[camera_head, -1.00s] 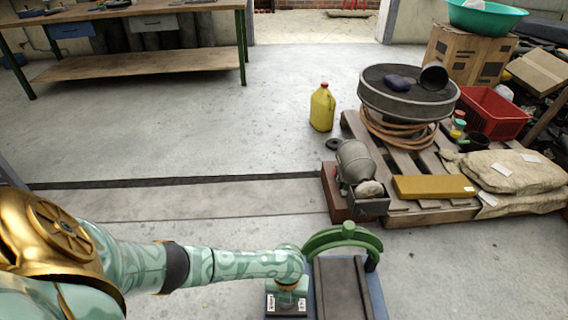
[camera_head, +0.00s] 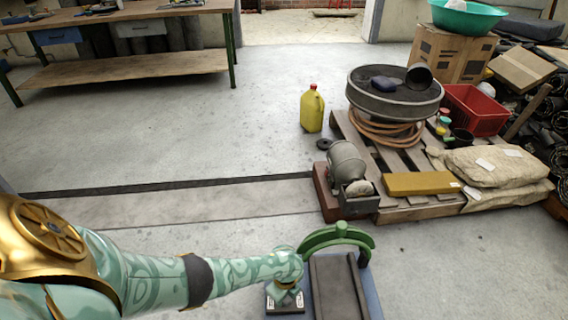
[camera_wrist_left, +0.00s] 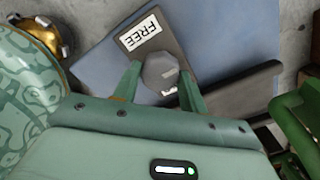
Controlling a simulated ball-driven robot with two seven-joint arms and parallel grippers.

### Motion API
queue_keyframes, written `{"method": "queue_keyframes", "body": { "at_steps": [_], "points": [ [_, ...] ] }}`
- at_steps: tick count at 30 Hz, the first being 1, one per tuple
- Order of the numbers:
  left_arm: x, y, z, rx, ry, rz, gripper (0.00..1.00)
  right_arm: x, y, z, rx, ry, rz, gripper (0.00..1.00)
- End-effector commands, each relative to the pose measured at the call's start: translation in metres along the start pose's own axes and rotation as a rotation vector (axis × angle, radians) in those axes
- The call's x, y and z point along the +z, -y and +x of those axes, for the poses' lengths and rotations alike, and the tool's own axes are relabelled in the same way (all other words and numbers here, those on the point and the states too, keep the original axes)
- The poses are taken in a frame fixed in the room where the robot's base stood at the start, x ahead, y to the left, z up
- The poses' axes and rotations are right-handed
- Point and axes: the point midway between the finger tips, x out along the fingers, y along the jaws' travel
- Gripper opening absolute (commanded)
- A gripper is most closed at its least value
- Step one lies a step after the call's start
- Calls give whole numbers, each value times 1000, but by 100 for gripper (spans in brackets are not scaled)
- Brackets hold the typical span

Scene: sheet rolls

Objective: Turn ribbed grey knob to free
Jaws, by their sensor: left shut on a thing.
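A second label is mostly hidden under the gripper. My left gripper (camera_wrist_left: 158,80) is shut on the knob, one green finger on each side. In the head view my left gripper (camera_head: 284,289) points down over the label plate (camera_head: 286,304), and it hides the knob. My right gripper is not in view.
A green arched frame (camera_head: 338,236) over a dark bed (camera_head: 338,285) stands just right of my gripper. A grey motor (camera_head: 347,160) and a loaded pallet (camera_head: 405,216) lie beyond it. A yellow jug (camera_head: 312,110) stands on open floor.

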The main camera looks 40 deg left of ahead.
Motion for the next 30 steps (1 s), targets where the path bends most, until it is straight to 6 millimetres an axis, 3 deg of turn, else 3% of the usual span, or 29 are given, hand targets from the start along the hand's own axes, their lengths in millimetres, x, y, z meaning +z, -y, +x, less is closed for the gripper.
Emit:
{"method": "queue_keyframes", "body": {
  "at_steps": [19, 30],
  "points": [
    [-1, 0, 0, 1, -1, -612, 19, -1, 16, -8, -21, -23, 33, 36],
    [-1, 0, 0, 2, -1, -962, 19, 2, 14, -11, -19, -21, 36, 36]
  ]
}}
